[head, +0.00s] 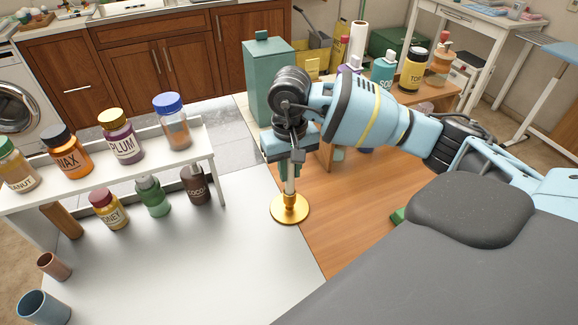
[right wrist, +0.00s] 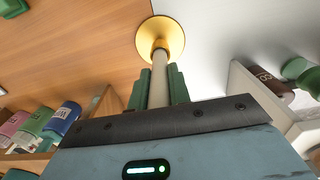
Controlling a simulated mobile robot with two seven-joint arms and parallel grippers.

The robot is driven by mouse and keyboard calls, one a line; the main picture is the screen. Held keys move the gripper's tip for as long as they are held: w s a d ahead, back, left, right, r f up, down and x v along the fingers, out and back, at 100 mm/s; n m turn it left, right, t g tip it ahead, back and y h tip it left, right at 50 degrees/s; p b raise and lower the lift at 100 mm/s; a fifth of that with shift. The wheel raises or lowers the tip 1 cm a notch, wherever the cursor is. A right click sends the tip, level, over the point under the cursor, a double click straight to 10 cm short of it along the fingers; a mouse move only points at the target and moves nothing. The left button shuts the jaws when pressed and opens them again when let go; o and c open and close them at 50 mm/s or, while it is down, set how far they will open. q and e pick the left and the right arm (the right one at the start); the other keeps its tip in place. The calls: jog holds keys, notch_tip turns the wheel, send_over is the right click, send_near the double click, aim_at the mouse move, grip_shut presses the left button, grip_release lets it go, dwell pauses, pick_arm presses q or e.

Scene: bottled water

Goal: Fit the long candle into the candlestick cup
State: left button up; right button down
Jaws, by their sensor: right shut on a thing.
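A gold candlestick (head: 289,209) with a wide round base stands upright at the right edge of the white tabletop. My right gripper (head: 288,170) is directly above it, pointing down, and is shut on the long white candle (head: 290,186). The candle is held about upright, and its lower end meets the candlestick cup in the picture. In the right wrist view the candle (right wrist: 159,80) runs between the green fingers to the gold candlestick (right wrist: 161,32). I cannot tell how deep its end sits in the cup. My left gripper is not in view.
A white rack (head: 205,142) with several labelled jars stands at left on the white table (head: 180,270). A blue cup (head: 44,308) and a brown cup (head: 54,266) stand front left. A wooden surface (head: 350,215) adjoins at right. The white table's middle is clear.

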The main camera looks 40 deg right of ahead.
jog(key=c, duration=1.2)
grip_release()
jog(key=shift+c, duration=0.2)
jog(key=shift+r, duration=0.1)
notch_tip(320, 180, up, 7)
jog(key=shift+f, duration=0.2)
jog(key=shift+r, duration=0.5)
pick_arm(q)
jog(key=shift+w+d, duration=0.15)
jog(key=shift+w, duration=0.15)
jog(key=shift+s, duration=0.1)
pick_arm(e)
jog(key=shift+s, duration=0.1)
